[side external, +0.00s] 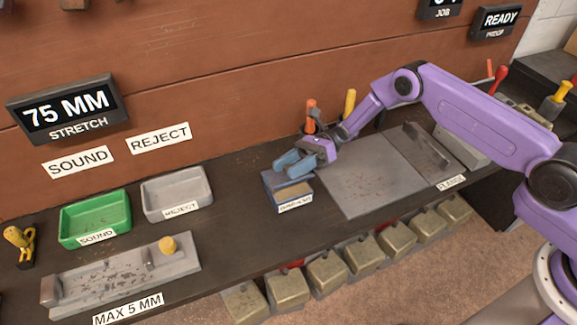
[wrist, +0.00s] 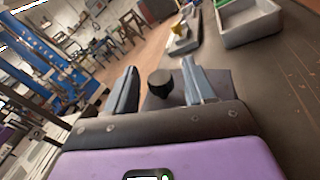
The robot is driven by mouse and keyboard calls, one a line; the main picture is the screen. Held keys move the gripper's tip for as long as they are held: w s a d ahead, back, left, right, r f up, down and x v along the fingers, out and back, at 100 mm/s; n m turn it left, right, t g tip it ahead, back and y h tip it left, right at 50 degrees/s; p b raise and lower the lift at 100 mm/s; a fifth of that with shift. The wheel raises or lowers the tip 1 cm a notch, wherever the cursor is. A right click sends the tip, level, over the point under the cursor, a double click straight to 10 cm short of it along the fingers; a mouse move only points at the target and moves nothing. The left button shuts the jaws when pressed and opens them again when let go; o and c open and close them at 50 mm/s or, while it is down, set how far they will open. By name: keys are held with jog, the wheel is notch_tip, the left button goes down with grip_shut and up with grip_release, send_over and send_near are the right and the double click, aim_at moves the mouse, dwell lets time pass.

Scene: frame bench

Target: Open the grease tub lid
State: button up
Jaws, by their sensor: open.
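A small blue tub (side external: 271,188) with a white label on its front stands on the bench near the middle of the side view. The label is too small to read for certain. My gripper (side external: 290,164) is directly above the tub, its blue-grey fingers pointing down and left and hiding part of the top. In the wrist view my gripper (wrist: 160,80) is open. A dark round knob (wrist: 160,84) shows between the two fingers, over a flat grey-blue surface (wrist: 222,80). I cannot tell whether either finger touches the knob.
A grey plate (side external: 360,185) lies right of the tub. Orange (side external: 311,108) and yellow (side external: 350,102) handles stand behind my gripper. The green SOUND tray (side external: 95,240) and grey REJECT tray (side external: 180,215) are left, with a gauge block (side external: 105,285) in front. Bench between REJECT tray and tub is clear.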

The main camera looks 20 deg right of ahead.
jog(key=shift+s+a, duration=0.15)
jog(key=shift+a, duration=0.3)
jog(key=shift+c, duration=0.4)
grip_shut()
